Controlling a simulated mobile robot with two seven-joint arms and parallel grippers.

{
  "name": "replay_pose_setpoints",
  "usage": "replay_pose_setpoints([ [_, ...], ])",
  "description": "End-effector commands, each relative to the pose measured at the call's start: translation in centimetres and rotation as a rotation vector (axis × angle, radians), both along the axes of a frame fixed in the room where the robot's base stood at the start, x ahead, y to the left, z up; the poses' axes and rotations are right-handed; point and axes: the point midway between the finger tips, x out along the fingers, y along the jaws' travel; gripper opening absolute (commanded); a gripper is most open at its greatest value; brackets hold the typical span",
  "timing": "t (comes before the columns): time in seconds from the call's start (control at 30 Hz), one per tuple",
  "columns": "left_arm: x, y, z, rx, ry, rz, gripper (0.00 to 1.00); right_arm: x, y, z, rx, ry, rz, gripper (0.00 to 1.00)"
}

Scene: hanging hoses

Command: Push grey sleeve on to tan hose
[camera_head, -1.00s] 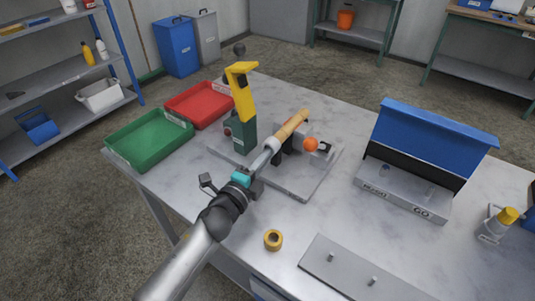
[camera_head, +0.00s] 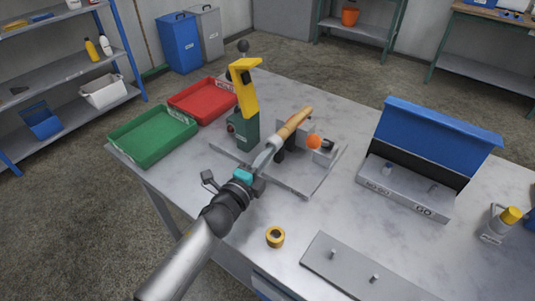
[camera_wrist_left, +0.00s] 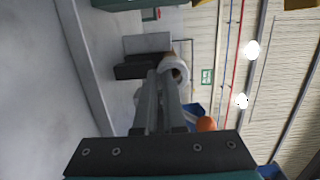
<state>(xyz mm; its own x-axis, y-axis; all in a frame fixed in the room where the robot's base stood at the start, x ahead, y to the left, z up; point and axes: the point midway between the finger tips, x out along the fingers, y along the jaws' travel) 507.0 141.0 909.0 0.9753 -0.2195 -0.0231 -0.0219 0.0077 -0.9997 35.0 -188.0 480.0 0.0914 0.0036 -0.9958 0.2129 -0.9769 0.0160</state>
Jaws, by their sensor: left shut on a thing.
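The tan hose (camera_head: 294,123) lies tilted in a clamp with dark and grey blocks on the grey fixture plate. The pale grey sleeve (camera_head: 275,142) is at the hose's near end, in line with it. It shows as a pale ring in the left wrist view (camera_wrist_left: 174,70). How far it sits over the hose I cannot tell. My left gripper (camera_head: 265,158) reaches in from the lower left and is shut on the sleeve. Its long fingers (camera_wrist_left: 160,95) point at the ring in the left wrist view and hide part of it. My right gripper is not in view.
A green press with a yellow arm (camera_head: 244,95) stands just left of the hose. An orange ball (camera_head: 314,142) is right of the clamp. Green (camera_head: 150,137) and red trays, a blue-lidded box (camera_head: 437,138) and a tape roll (camera_head: 275,237) are on the table. The front centre is mostly clear.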

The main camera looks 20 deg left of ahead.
Motion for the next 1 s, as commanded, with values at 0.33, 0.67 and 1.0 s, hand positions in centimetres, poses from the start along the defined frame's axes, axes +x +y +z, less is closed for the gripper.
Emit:
replay_pose_setpoints([
  [0.33, 0.00, -0.01, 0.01, -0.001, 0.000, 0.000, 0.00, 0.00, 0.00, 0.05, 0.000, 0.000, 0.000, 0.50],
  [0.67, 0.00, 0.00, 0.01, -0.001, 0.000, 0.000, 0.00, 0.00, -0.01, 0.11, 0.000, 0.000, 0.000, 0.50],
  [1.0, 0.52, -0.18, -0.04, -0.001, 0.000, 0.000, 0.00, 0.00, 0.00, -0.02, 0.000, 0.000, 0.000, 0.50],
])
